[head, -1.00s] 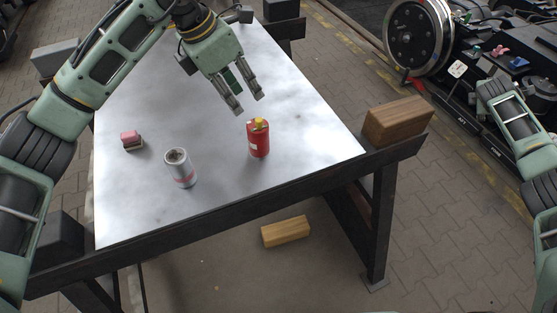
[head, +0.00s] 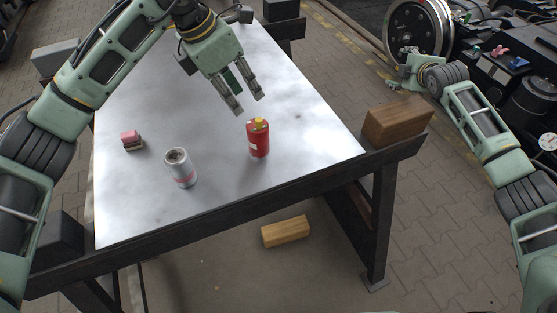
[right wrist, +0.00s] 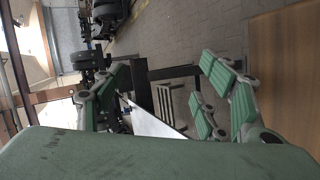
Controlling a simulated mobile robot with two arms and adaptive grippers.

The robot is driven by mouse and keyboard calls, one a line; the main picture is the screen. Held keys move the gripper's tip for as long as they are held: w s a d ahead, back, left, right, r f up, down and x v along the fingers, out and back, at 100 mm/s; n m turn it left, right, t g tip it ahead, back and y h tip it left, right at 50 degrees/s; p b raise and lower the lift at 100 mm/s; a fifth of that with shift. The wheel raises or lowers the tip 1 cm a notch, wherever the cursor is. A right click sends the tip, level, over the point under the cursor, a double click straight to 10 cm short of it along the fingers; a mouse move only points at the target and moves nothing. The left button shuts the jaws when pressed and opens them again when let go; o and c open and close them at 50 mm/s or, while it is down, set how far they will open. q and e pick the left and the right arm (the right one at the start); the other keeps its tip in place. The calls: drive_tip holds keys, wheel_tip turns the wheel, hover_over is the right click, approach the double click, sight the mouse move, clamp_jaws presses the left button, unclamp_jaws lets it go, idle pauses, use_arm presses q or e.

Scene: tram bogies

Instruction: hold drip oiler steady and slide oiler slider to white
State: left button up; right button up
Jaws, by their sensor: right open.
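A red can (head: 258,141) with a yellow piece on top stands upright on the metal tabletop. A silver-grey cylinder (head: 181,170) with a reddish mark low on its side and a dark round top stands to its left. I cannot tell for sure which of them is the drip oiler, and no slider is clearly visible. My left gripper (head: 250,104) is open and empty, fingers pointing down, just behind the red can and apart from it. My right gripper (head: 402,74) is off the table's right side, near the wheel. In the right wrist view (right wrist: 162,82) its fingers are spread and empty.
A small pink-and-brown block (head: 132,141) lies at the table's (head: 225,200) left. A wooden block (head: 398,120) sits at the right front corner, another (head: 286,231) lies on the floor below. A large wheel (head: 418,32) and bogie parts stand at the upper right.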

drive_tip(key=s+a+m+t+y, duration=0.2)
drive_tip(key=a+y, duration=0.4)
drive_tip(key=a, duration=1.5)
drive_tip(key=s+a+r+m+t+y, duration=0.35)
drive_tip(key=s+a+r+m, duration=0.55)
drive_tip(key=a, duration=0.3)
drive_tip(key=g, duration=0.2)
approach(264, 143)
drive_tip(key=x, duration=0.3)
drive_tip(key=shift+a, duration=0.1)
drive_tip(key=x, duration=0.7)
drive_tip(key=shift+w+a, duration=0.1)
drive_tip(key=shift+w, duration=0.25)
